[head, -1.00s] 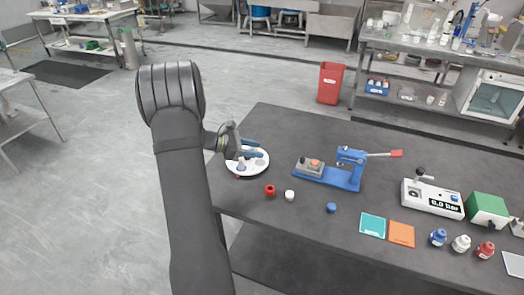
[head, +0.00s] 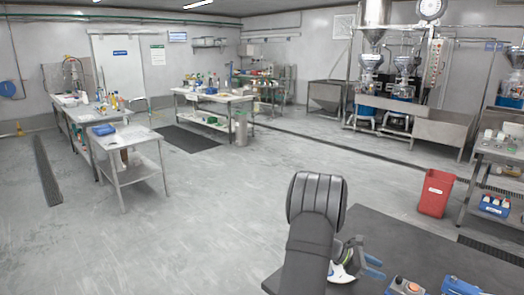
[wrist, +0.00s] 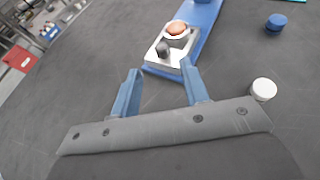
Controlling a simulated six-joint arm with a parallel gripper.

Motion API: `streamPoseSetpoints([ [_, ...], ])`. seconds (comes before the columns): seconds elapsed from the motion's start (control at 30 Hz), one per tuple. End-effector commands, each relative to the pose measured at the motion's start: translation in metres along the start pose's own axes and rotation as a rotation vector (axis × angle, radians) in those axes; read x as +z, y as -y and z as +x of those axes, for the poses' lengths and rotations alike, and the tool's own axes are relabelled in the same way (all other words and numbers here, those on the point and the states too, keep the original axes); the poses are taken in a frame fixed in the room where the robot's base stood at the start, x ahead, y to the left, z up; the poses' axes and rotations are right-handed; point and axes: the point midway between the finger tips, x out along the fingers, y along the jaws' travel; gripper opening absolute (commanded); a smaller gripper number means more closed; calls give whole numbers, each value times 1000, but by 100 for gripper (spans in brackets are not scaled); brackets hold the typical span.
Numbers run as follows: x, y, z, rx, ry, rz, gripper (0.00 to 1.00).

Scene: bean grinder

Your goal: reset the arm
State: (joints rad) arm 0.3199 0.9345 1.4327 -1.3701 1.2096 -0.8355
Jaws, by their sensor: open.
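My gripper (head: 375,267) is at the lower right of the head view, over the near left part of the dark table (head: 385,232). In the wrist view my gripper (wrist: 160,69) has its two blue fingers spread apart, with nothing between them. Part of that device shows at the bottom edge of the head view (head: 405,287).
A white cap (wrist: 263,89) lies right of my fingers, and a blue cap (wrist: 276,22) lies farther off. A red bin (head: 436,193) stands on the floor beyond the table. Open floor (head: 200,235) fills the left of the head view.

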Motion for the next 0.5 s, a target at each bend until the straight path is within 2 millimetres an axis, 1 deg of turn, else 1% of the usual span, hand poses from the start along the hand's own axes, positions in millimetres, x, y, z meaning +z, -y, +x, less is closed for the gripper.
streamPoseSetpoints([
  [0.03,0,1,12,-4,1,-1,41],
  [0.2,0,1,43,-4,0,0,41],
  [0.4,0,0,66,-2,1,0,41],
  [0.5,1,1,71,-1,0,0,41],
])
